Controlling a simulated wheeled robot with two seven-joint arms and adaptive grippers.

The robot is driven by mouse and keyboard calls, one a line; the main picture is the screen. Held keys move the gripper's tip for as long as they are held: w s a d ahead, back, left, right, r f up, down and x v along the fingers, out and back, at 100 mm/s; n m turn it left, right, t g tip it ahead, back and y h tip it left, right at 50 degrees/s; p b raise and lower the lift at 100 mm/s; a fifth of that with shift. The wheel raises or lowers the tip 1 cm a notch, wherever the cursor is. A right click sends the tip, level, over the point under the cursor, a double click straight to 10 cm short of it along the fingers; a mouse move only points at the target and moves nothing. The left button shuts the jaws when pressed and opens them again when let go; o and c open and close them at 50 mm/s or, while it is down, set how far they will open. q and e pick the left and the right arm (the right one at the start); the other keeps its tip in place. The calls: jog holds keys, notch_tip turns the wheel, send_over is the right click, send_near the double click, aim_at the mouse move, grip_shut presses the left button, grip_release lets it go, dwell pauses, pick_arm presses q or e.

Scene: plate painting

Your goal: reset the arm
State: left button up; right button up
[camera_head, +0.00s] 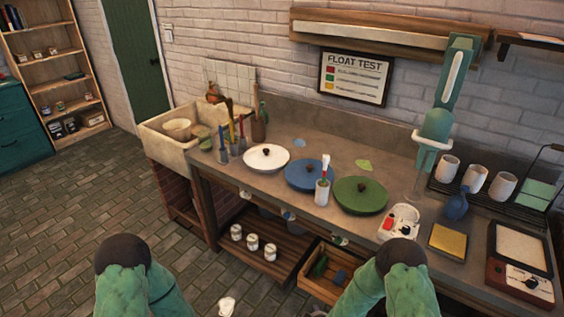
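My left arm (135,285) comes in at the bottom left, bent, with a dark round cap on top. My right arm (405,290) comes in at the bottom right of centre, with a similar dark cap. Both are low in the picture, in front of the workbench and apart from the things on it. No fingertips of either gripper show, so I cannot see whether they hold anything.
The workbench (295,228) carries white (277,163), blue (300,180) and green (345,205) lidded round pieces. White cups (474,179) stand on a rack at right. A sink (160,140) is at left. A tall green object (436,124) rises at the back. Floor (60,230) at left is clear.

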jog(key=s+a+r+m+g+y, duration=0.1)
jog(key=s+m+g, duration=0.6)
jog(key=s, duration=1.3)
jog(key=a+m+y, duration=0.1)
jog(key=y, duration=0.1)
jog(key=shift+s+y, duration=0.35)
jog(key=shift+y, duration=0.05)
jog(key=shift+r, duration=0.1)
